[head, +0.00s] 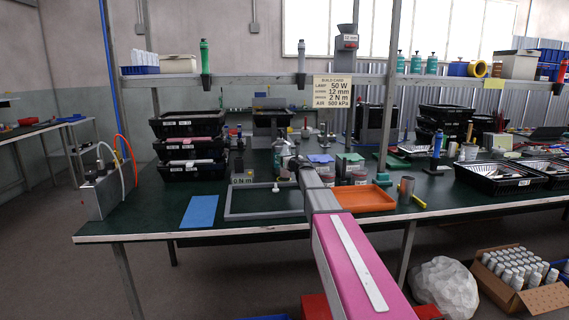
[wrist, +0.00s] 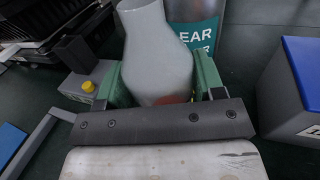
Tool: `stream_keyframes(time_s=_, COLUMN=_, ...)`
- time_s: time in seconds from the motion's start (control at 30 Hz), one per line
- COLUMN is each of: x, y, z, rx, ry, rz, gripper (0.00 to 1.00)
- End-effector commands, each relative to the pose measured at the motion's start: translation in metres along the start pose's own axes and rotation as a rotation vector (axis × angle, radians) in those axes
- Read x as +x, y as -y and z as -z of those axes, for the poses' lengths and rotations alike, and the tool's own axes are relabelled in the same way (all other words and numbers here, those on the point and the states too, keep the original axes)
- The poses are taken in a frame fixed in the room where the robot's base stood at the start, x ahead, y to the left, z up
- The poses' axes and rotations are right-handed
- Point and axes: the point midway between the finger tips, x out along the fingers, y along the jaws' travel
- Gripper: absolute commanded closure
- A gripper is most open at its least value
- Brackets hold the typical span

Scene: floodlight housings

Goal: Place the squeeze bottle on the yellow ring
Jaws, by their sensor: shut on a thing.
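The squeeze bottle (wrist: 152,50) is pale grey with a rounded body and a narrower end toward the top of the wrist view. My gripper (wrist: 160,84) is shut on it, with a green finger on each side. A bit of red shows at the bottle's lower end. In the head view my gripper (head: 291,162) is over the middle of the bench, and the bottle is hard to make out there.
A metal can with a teal label (wrist: 205,38) stands close behind the bottle. A grey box with a blue top (wrist: 300,85) is at right, and a yellow button (wrist: 88,87) at left. An orange tray (head: 362,198) and a blue mat (head: 200,211) lie near the bench's front.

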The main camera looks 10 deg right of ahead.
Motion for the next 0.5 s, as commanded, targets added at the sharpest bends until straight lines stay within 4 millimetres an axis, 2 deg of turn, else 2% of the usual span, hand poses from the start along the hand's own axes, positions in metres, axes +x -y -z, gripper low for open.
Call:
stream_keyframes(time_s=0.03, x=0.017, y=0.006, z=0.0, rx=0.0, ry=0.001, rz=0.0, gripper=0.75)
stream_keyframes(time_s=0.13, x=0.033, y=0.011, z=-0.001, rx=0.0, ry=0.001, rz=0.0, gripper=0.75)
stream_keyframes(time_s=0.43, x=0.056, y=0.018, z=-0.001, rx=0.0, ry=0.001, rz=0.0, gripper=0.75)
stream_keyframes(time_s=0.5, x=0.054, y=0.017, z=0.01, rx=0.001, ry=-0.001, rz=0.0, gripper=0.75)
